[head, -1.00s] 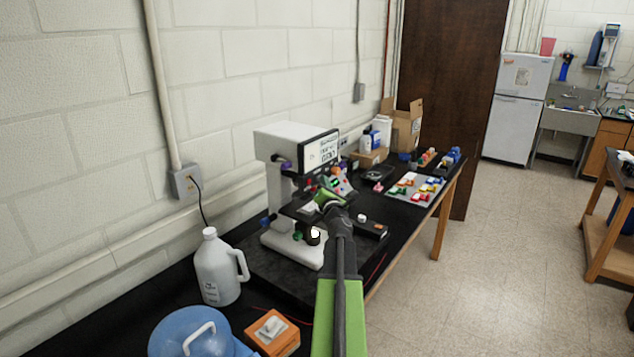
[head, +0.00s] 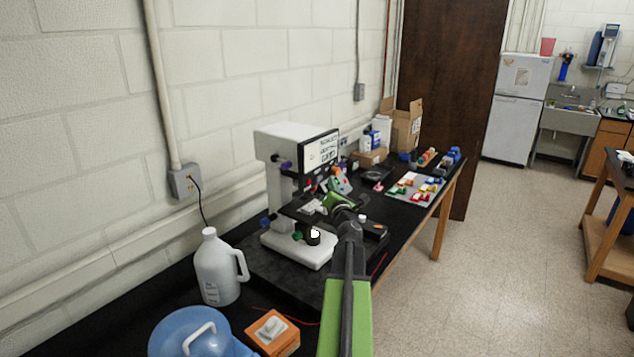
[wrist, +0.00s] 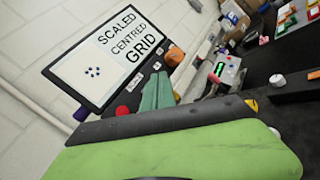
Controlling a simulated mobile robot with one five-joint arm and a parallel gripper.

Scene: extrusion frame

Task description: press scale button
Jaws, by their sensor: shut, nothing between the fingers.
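The microscope (head: 284,132) stands on the bench with a tilted screen (head: 321,151) at its upper front. In the wrist view the screen (wrist: 108,58) reads "SCALED CENTRED GRID" beside a cluster of dark dots. My gripper (head: 332,199) is shut and empty, in front of the microscope and below the screen. Its green fingers (wrist: 157,91) point toward the button row; contact cannot be made out.
A white jug (head: 218,268), a blue container (head: 195,330) and an orange box (head: 272,331) stand at the near left of the bench. A grey device with coloured buttons (wrist: 227,71) is right of the screen. A tray of coloured pieces (head: 414,188) lies farther back.

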